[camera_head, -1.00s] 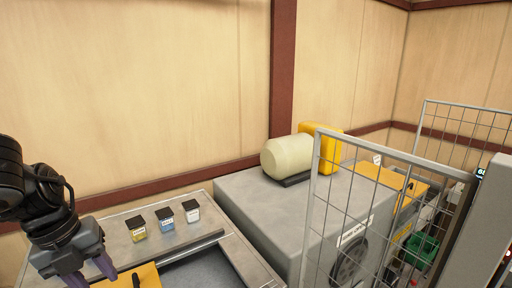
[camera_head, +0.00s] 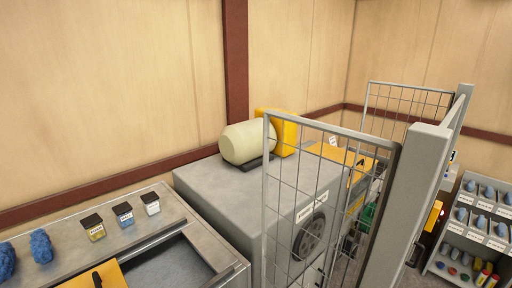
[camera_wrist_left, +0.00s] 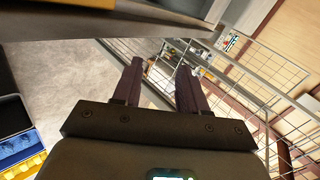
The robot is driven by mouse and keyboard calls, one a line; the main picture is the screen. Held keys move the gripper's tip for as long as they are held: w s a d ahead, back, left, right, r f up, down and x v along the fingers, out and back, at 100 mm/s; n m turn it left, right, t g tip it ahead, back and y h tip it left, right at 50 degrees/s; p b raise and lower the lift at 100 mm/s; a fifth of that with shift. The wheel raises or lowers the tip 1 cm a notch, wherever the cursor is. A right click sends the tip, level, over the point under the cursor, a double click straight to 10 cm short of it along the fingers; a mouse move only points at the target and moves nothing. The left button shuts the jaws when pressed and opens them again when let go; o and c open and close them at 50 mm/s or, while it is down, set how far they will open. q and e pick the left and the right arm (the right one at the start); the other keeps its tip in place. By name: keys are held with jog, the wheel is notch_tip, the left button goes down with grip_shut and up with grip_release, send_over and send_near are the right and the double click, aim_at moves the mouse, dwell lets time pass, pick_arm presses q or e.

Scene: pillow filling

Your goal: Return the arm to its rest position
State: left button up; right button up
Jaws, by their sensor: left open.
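My left gripper (camera_wrist_left: 160,85) shows in the left wrist view, with its two dark purple fingers apart and nothing between them. Grey floor, wire mesh panels and a shelf lie beyond the fingers. A grey edge passes above the fingertips. In the head view no gripper shows now.
A grey machine (camera_head: 215,190) carries a cream cylinder (camera_head: 248,143) with a yellow end. A mesh fence (camera_head: 300,190) stands beside it. Small jars (camera_head: 123,214) and blue fluffy pieces (camera_head: 41,246) sit on the left bench. A shelf rack (camera_head: 470,225) stands at right.

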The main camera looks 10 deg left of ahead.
pick_arm(q)
jog(key=s+d+f+n+t+y, duration=0.2)
jog(key=s+d+f+n+y, duration=0.15)
jog(key=f+n, duration=0.55)
jog(key=s+d+f+n+g, duration=0.2)
jog(key=s+n, duration=0.1)
jog(key=s, duration=0.2)
jog(key=s+d+f+n+g+y+b, duration=0.1)
jog(key=s+d+f+n+g, duration=0.1)
jog(key=s+f+n, duration=0.1)
jog(key=s+d+f+n+g, duration=0.2)
jog(key=s+f+n, duration=0.1)
jog(key=s+n, duration=0.2)
jog(key=shift+s+f+g, duration=0.15)
jog(key=shift+s+g, duration=0.25)
jog(key=shift+s, duration=0.55)
jog(key=shift+y, duration=0.25)
jog(key=shift+w+d, duration=0.1)
